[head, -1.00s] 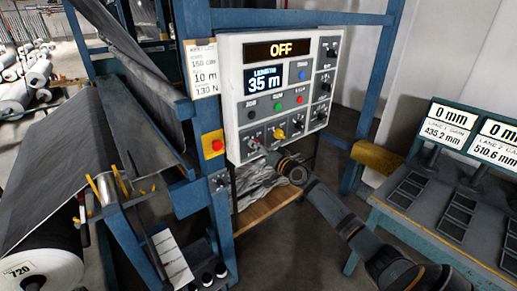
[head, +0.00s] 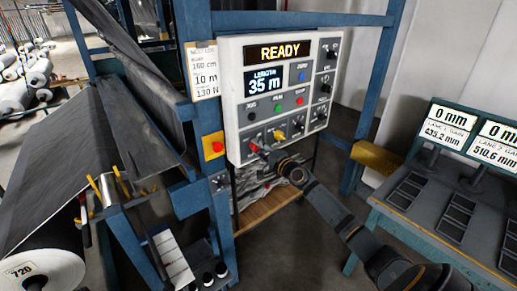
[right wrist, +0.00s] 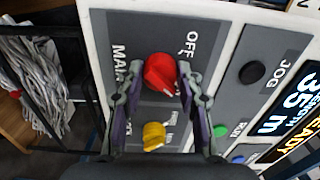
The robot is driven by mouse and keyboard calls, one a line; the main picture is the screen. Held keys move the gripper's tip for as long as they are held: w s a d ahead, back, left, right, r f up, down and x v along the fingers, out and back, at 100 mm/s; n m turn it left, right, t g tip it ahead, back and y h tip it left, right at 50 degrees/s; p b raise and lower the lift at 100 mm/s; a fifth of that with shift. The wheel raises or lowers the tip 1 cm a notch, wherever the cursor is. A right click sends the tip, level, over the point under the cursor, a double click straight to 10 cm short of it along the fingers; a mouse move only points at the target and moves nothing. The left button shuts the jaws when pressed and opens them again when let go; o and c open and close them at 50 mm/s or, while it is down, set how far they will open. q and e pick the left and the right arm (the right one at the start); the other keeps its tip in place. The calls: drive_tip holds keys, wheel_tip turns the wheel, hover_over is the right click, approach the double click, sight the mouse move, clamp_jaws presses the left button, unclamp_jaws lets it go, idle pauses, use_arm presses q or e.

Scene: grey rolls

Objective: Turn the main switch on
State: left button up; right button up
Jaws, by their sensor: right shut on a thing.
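The control panel (head: 240,98) is a pale box on a blue frame, and its top display (head: 279,52) reads READY in yellow. The main switch is a red knob (right wrist: 160,72) at the panel's lower left, beside the words MAIN and OFF in the right wrist view. My left gripper is in neither view.
A yellow knob (right wrist: 153,136) sits close beside the red one. A red stop button on a yellow box (head: 216,145) is left of the panel. A blue-framed bench (head: 440,225) with gauge displays stands at right. A dark roll is at lower left.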

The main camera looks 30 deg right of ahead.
drive_tip(key=shift+m, duration=0.5)
drive_tip(key=o, duration=1.2)
drive_tip(key=s, duration=0.7)
drive_tip(key=shift+s+d, duration=0.25)
